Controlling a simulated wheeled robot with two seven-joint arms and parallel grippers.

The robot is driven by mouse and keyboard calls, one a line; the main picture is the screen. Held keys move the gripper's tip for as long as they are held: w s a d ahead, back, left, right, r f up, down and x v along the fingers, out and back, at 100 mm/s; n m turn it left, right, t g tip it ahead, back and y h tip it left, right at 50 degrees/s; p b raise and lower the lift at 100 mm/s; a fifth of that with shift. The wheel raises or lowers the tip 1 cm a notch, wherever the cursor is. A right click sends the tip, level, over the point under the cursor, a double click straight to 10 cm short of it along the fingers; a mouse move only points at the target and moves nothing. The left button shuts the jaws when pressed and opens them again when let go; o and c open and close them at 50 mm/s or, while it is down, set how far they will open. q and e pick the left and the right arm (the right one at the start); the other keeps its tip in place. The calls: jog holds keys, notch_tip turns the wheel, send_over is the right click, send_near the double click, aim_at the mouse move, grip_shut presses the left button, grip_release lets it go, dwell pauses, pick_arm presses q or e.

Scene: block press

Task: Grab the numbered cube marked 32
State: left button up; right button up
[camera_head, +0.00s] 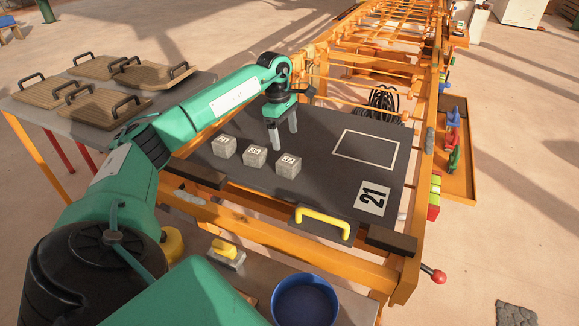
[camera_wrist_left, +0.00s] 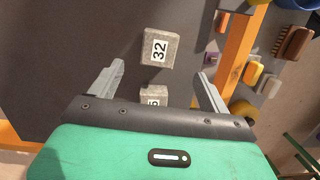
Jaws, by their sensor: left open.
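Three grey cubes stand in a row on the dark board (camera_head: 330,190). The right-hand cube (camera_head: 288,165) is the one marked 32; in the left wrist view the 32 cube (camera_wrist_left: 160,48) shows its number clearly, a little beyond the fingertips. The middle cube (camera_head: 255,157) shows partly in the left wrist view (camera_wrist_left: 153,97), between the fingers and cut off by the gripper body. The left cube (camera_head: 223,147) appears marked 31. My left gripper (camera_head: 283,141) is open and empty, fingers pointing down, above and just behind the cubes. My right gripper is out of view.
A white outlined rectangle (camera_head: 366,148) and a card marked 21 (camera_head: 373,197) lie on the board's right. A yellow handle (camera_head: 323,219) is at its front edge. A blue bowl (camera_head: 305,300) stands in front. Wooden trays (camera_head: 105,105) are at left.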

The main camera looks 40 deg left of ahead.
aim_at(288, 159)
pick_arm(q)
jog(key=f, duration=0.4)
jog(key=d+f, duration=0.1)
jog(key=f, duration=0.1)
jog(key=shift+w, duration=0.15)
notch_tip(288, 159, down, 5)
jog(key=shift+d+f+b, duration=0.1)
jog(key=shift+f+b, duration=0.05)
jog(key=shift+b, duration=0.3)
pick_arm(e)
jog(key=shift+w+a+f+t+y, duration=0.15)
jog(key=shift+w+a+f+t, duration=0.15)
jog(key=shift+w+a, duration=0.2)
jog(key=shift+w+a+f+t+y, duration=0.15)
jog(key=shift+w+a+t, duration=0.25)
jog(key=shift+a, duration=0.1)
pick_arm(q)
jog(key=c, duration=1.3)
jog(key=shift+c, duration=0.2)
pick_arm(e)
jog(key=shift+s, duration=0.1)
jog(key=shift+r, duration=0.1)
